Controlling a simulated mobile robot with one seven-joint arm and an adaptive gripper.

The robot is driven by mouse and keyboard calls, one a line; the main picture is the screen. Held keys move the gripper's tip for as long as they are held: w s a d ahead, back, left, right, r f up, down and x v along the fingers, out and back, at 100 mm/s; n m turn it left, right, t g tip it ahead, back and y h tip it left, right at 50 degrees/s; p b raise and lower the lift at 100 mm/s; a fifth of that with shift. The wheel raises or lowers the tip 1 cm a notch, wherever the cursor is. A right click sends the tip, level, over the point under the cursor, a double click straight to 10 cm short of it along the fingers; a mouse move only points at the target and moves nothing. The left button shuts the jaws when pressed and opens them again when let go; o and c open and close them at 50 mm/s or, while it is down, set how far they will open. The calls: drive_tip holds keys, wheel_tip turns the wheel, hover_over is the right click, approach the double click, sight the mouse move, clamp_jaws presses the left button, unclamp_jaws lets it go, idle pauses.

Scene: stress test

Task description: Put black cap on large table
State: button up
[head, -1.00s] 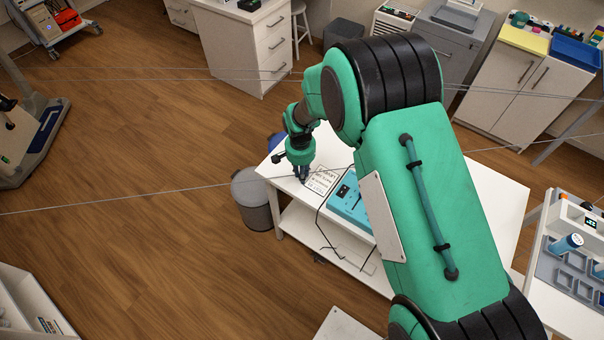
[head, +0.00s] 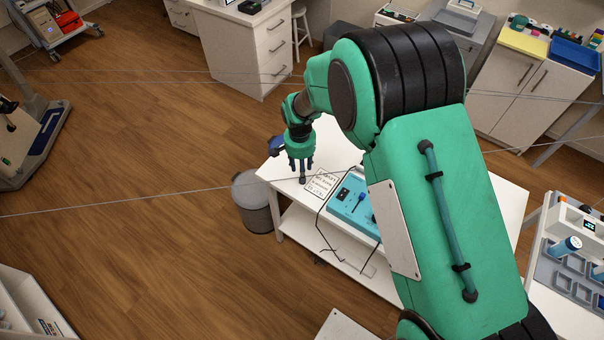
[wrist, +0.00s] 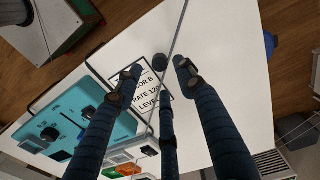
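A small black cap (wrist: 159,60) stands on the white table (wrist: 228,92), beside a printed label card (wrist: 148,78). In the head view the cap seems to be the dark spot at the fingertips, too small to tell from a finger. My gripper (wrist: 158,78) has three dark blue fingers spread apart over the table. The cap shows between the two outer fingertips in the wrist view, with gaps on both sides. My gripper also shows in the head view (head: 302,172), pointing down near the left end of the white table (head: 345,158).
A teal device (head: 350,203) with a cable lies right of the card. A grey bin (head: 252,202) stands at the table's left end. A side table with a grey rack (head: 570,262) is at right. Thin lines cross the view. Open wooden floor lies left.

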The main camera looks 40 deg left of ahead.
wheel_tip(320, 180, up, 7)
drive_tip(key=shift+p, duration=0.35)
drive_tip(key=shift+a, duration=0.1)
idle(0.5)
idle(0.3)
